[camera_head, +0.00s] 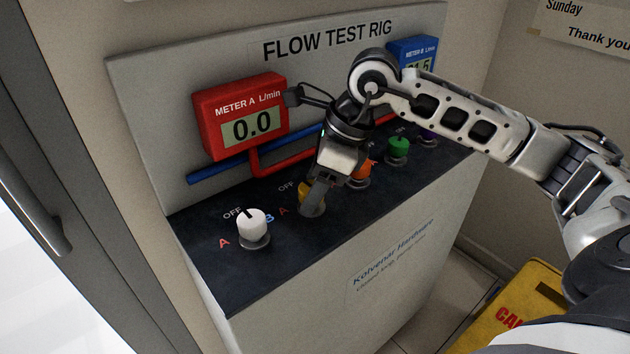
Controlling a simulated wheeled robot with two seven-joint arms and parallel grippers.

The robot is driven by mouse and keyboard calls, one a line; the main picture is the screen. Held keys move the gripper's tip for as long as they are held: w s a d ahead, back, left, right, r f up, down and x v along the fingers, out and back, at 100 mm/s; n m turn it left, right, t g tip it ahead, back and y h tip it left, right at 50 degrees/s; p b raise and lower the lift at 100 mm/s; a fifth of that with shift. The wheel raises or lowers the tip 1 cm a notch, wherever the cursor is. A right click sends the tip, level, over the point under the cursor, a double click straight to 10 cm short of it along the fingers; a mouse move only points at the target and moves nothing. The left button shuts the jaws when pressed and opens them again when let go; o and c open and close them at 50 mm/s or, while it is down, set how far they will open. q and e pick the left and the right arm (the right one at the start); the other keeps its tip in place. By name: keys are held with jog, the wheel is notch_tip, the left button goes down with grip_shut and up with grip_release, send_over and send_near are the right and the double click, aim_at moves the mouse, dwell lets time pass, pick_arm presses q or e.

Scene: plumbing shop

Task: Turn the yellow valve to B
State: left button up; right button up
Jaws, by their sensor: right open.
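The yellow valve (304,190) is a knob on the dark sloped top of the flow test rig, between the white knob and the orange knob. My right gripper (315,205) points down at it and covers most of it. The gripper is open, with its fingers at the knob; whether they touch it I cannot tell. OFF and a red A show to the left of the yellow valve; its B mark and its pointer are hidden. Meter A (240,115) is red and reads 0.0. Meter B (413,55) is blue and partly covered by my arm. My left gripper is not in view.
The white knob (251,222) stands at the left, with OFF, A and B marks around it. The orange knob (360,172), green knob (398,146) and a purple knob (428,134) stand to the right. A yellow caution sign (515,300) is at the lower right.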

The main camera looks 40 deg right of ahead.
jog(key=c, duration=1)
